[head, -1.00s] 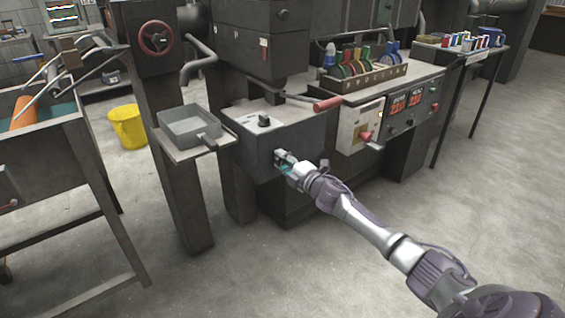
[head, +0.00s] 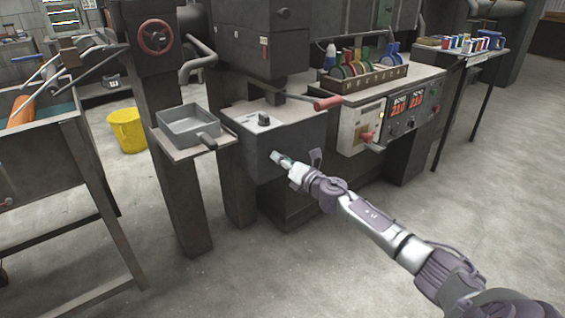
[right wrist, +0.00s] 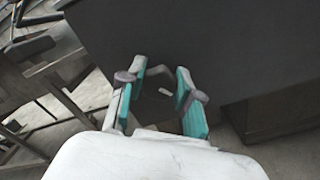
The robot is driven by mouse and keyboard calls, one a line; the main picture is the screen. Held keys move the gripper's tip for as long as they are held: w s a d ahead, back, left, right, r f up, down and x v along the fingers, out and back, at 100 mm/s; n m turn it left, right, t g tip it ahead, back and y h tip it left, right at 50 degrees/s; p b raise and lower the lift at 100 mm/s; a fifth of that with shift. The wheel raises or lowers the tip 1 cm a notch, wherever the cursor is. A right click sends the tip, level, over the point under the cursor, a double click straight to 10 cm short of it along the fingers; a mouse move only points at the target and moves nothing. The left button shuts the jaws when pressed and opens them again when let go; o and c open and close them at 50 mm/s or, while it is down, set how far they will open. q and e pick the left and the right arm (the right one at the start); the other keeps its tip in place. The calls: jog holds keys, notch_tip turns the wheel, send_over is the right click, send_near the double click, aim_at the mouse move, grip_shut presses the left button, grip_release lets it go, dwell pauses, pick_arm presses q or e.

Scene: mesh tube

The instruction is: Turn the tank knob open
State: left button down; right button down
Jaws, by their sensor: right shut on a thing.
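The tank is a dark grey box (head: 252,150) with a light top panel. My right gripper (head: 277,157) is at the box's front face, its fingers pointing into it. In the right wrist view the two teal-lined fingers (right wrist: 163,92) are shut on a dark knob (right wrist: 154,106) between them. A short white mark shows on the knob, slanted in that view. In the head view my gripper hides this knob. Another black knob (head: 263,119) stands on the top panel, clear of my gripper. My left gripper is not in view.
A grey pan (head: 188,122) sits on a small shelf left of the box. A red-gripped lever (head: 327,103) sticks out above the box. A control panel with red displays (head: 408,101) is at the right. The floor in front is open.

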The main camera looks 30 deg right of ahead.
jog(key=n, duration=0.5)
jog(key=shift+a+n+b, duration=0.1)
jog(key=shift+n+b, duration=0.25)
jog(key=shift+n, duration=0.85)
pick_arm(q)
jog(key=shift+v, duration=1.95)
pick_arm(e)
jog(key=shift+n, duration=1.8)
jog(key=c, duration=0.8)
grip_release()
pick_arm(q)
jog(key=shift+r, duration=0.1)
pick_arm(e)
jog(key=shift+s, duration=0.1)
